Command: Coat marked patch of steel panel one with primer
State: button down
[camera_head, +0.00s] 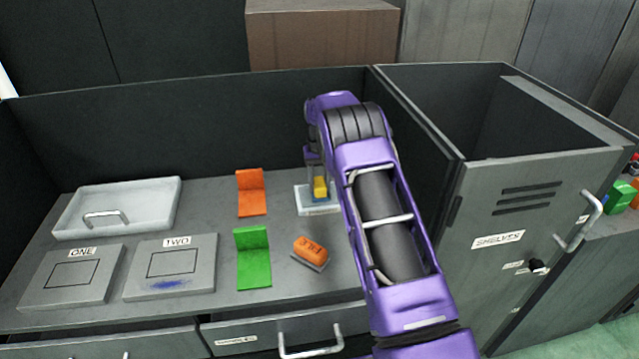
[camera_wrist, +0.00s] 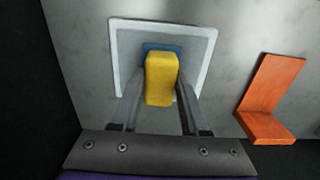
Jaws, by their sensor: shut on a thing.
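Steel panel ONE (camera_head: 42,291) lies flat on the bench at the left. Its outlined patch (camera_head: 71,274) looks bare grey. My gripper (camera_head: 318,177) is far to the right of it, pointing down, and also shows in the wrist view (camera_wrist: 160,88). It is shut on a yellow block (camera_wrist: 160,78), which also shows in the head view (camera_head: 320,187). A blue part (camera_wrist: 160,47) shows at the yellow block's far end. The block is over a pale square tray (camera_wrist: 204,62), also in the head view (camera_head: 305,210). I cannot tell whether the blue part touches the tray.
Panel TWO (camera_head: 198,255) has a blue smear near its front edge. An orange bracket (camera_head: 251,200), a green bracket (camera_head: 254,270) and an orange-topped block (camera_head: 310,247) stand between. A cabinet (camera_head: 500,215) stands right.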

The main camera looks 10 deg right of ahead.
aim_at(319, 182)
jog(key=shift+r+p, duration=0.8)
jog(key=shift+r, duration=2.65)
